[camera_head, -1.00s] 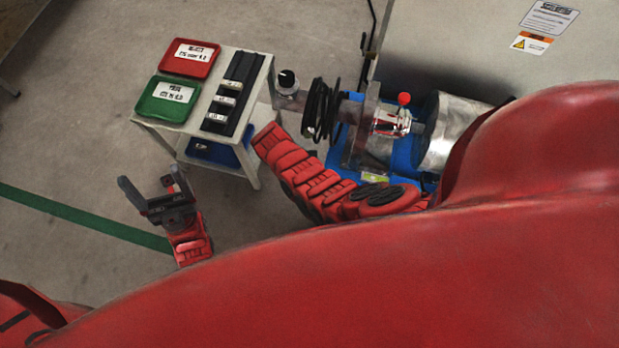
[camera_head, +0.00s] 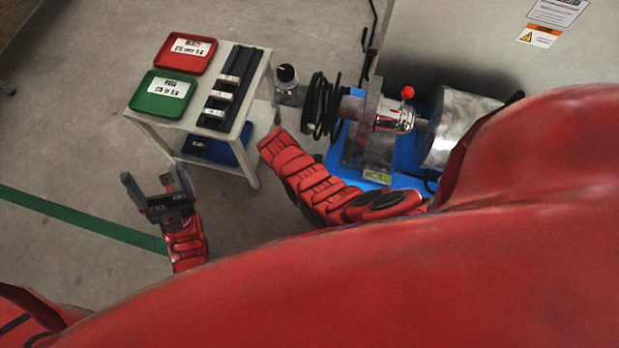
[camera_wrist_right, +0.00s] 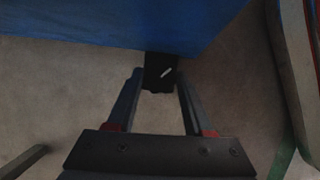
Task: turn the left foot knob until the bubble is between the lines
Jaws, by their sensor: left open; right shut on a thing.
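A black knob with a white mark (camera_wrist_right: 161,72) hangs below the edge of a blue surface (camera_wrist_right: 120,25) in the right wrist view. My right gripper (camera_wrist_right: 160,82) is shut on this knob, one finger on each side. In the head view the right gripper itself is hidden; only my red arm shows. A small yellow-green level vial (camera_head: 378,177) sits on the blue base (camera_head: 402,160) of the machine; its bubble and lines are too small to read. My left gripper (camera_head: 155,182) is open and empty above the floor, left of the machine.
A small white table (camera_head: 170,125) holds a red tray (camera_head: 187,53), a green tray (camera_head: 163,95) and a dark rack (camera_head: 228,90). The machine has a black cable coil (camera_head: 322,105), a red ball (camera_head: 407,92) and a metal drum (camera_head: 458,125).

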